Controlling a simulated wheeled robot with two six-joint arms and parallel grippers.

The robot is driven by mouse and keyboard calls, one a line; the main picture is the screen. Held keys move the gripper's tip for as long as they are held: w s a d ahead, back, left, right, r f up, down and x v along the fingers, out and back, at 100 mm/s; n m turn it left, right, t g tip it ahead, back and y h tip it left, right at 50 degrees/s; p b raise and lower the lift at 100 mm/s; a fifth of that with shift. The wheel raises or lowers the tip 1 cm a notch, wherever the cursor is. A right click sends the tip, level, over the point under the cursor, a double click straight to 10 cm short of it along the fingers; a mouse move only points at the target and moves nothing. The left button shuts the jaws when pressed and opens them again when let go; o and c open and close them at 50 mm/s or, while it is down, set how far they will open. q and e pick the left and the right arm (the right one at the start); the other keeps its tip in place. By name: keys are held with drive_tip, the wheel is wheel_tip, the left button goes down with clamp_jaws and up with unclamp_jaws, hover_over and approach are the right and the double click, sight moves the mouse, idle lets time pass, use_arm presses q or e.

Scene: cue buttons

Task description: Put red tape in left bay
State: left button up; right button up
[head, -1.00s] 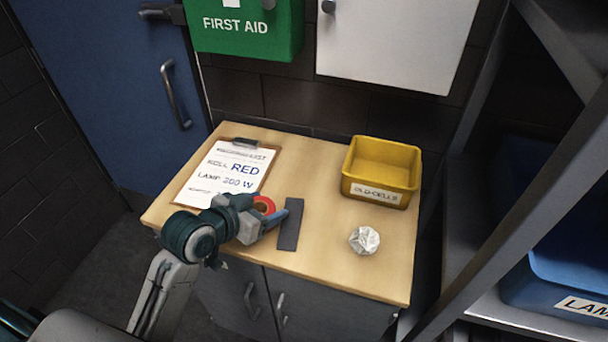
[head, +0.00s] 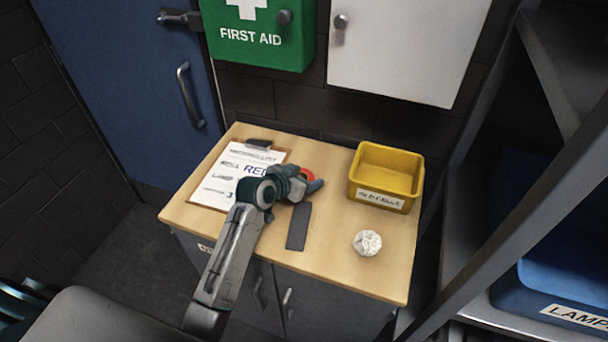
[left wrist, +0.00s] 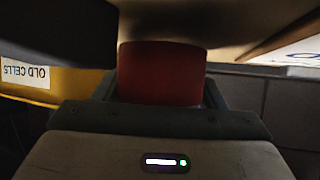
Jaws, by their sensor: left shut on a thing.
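My left gripper (head: 309,184) is over the wooden cabinet top (head: 330,255), beside the clipboard. It is shut on the red tape (head: 308,174), a small red roll that shows partly behind the gripper. The red tape also fills the middle of the left wrist view (left wrist: 162,73), between the jaws. I cannot tell whether the roll still touches the top. No left bay can be made out in these frames. My right gripper is not in view.
A clipboard (head: 212,195) with a written sheet lies left of my arm. A dark flat strip (head: 299,227), a crumpled pale ball (head: 367,243) and a yellow OLD CELLS bin (head: 385,178) are on the top. A shelf with a blue LAMP bin (head: 550,292) stands right.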

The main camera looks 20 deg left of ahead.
use_arm(q)
drive_tip(key=shift+f, duration=0.45)
drive_tip(key=shift+f, duration=0.1)
drive_tip(key=o, duration=1)
